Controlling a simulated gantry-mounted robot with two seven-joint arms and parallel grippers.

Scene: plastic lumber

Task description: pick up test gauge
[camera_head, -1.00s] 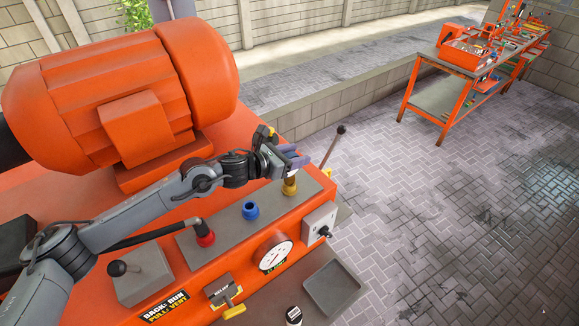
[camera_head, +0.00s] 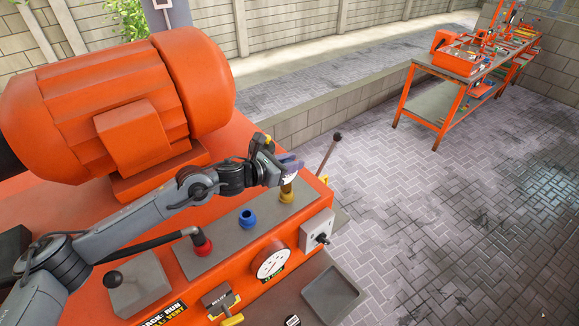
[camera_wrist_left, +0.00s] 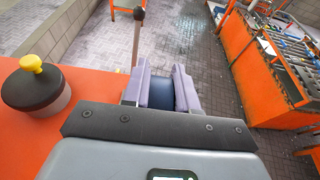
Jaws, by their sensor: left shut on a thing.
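My left gripper (camera_head: 292,167) is at the far right end of the orange machine, just above a brass fitting (camera_head: 287,194) on its grey top plate. Its purple fingers are shut on a dark blue rounded thing, which I take to be the test gauge (camera_wrist_left: 187,97). In the left wrist view it sits between the two fingers; its face is turned away. In the head view the fingers mostly hide it, and I cannot tell whether it touches the brass fitting. My right gripper is not in view.
A blue fitting (camera_head: 247,217), a red-collared lever (camera_head: 201,243) and a white dial (camera_head: 271,262) are on the machine. A thin lever (camera_head: 328,156) rises just right of my gripper. An empty grey tray (camera_head: 335,294) is at the front. An orange workbench (camera_head: 440,68) stands far right.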

